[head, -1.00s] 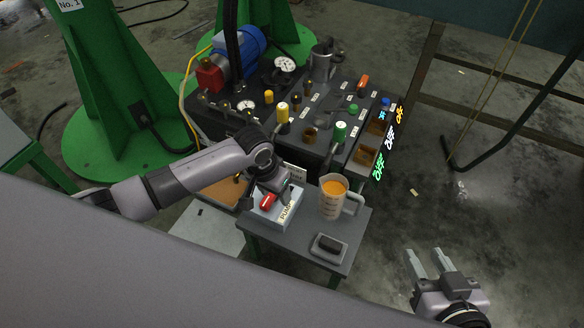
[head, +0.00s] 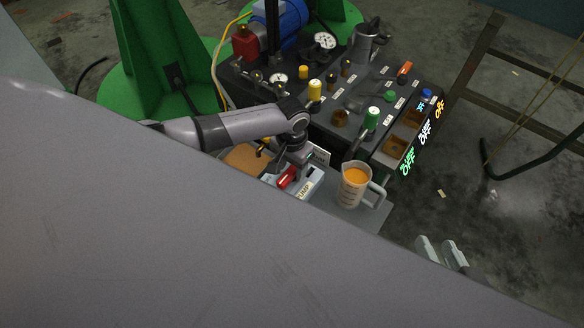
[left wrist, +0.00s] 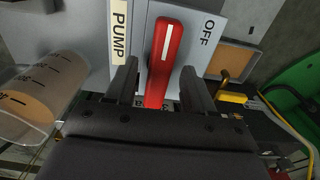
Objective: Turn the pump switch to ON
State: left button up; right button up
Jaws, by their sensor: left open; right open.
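The pump switch box (head: 307,189) is light grey with a PUMP label, on the small table under my left gripper. Its red lever (head: 287,177) shows in the left wrist view (left wrist: 166,58), with the OFF label beside it on the right. The ON label cannot be seen. My left gripper (left wrist: 158,84) is open, its fingers on both sides of the lever's near part; contact cannot be told. In the head view the left gripper (head: 290,168) is above the box. My right gripper (head: 441,248) is open and empty at the lower right, partly hidden.
A clear jug of orange liquid (head: 354,188) stands on the table (head: 349,216) right of the box, close to my left gripper. Behind is a dark control bench (head: 344,97) with valves and gauges. Lit OFF readouts (head: 407,166) show on its right side.

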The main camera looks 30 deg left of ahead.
pick_arm(q)
grip_shut()
